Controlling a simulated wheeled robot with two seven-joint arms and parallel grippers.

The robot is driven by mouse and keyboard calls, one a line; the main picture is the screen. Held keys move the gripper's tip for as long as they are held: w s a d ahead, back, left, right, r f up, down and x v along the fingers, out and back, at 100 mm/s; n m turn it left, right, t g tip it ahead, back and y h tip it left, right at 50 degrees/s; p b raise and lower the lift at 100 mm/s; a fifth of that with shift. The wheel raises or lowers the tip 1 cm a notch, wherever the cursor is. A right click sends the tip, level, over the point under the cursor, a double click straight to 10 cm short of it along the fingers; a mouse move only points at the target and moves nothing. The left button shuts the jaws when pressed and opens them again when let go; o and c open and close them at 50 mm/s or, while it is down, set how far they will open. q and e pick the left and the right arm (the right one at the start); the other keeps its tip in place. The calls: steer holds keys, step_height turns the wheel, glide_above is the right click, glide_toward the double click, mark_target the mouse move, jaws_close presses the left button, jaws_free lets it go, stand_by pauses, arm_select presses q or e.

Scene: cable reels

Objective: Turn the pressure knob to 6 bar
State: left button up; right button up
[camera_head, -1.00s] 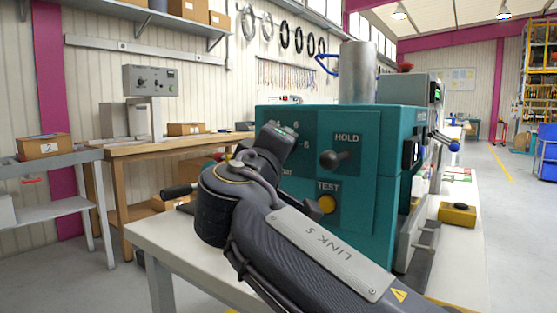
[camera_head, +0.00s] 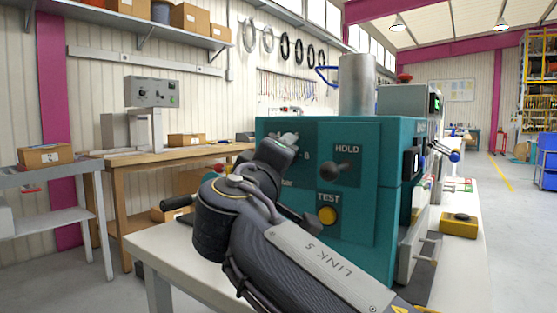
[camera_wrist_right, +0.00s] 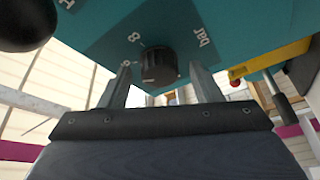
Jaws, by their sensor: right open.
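The teal machine (camera_head: 362,228) stands on the white bench, its front panel facing me. The black, ridged pressure knob (camera_wrist_right: 158,66) shows in the right wrist view, with an "8" and "bar" printed by it; where it points I cannot read. My right gripper (camera_wrist_right: 160,85) is open, one finger on each side of the knob, with visible gaps. In the head view my right gripper (camera_head: 285,143) is at the panel's upper left, and it and the wrist hide the knob and most of its scale. My left gripper is not in view.
Right of the knob on the panel are the black HOLD lever (camera_head: 337,170) and, lower, the yellow TEST button (camera_head: 327,215). A yellow box (camera_head: 459,226) is on the bench at the right. A wooden workbench (camera_head: 180,152) stands behind at the left.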

steer(key=v, duration=0.7)
steer(key=shift+s, duration=0.3)
steer(key=shift+a, duration=0.1)
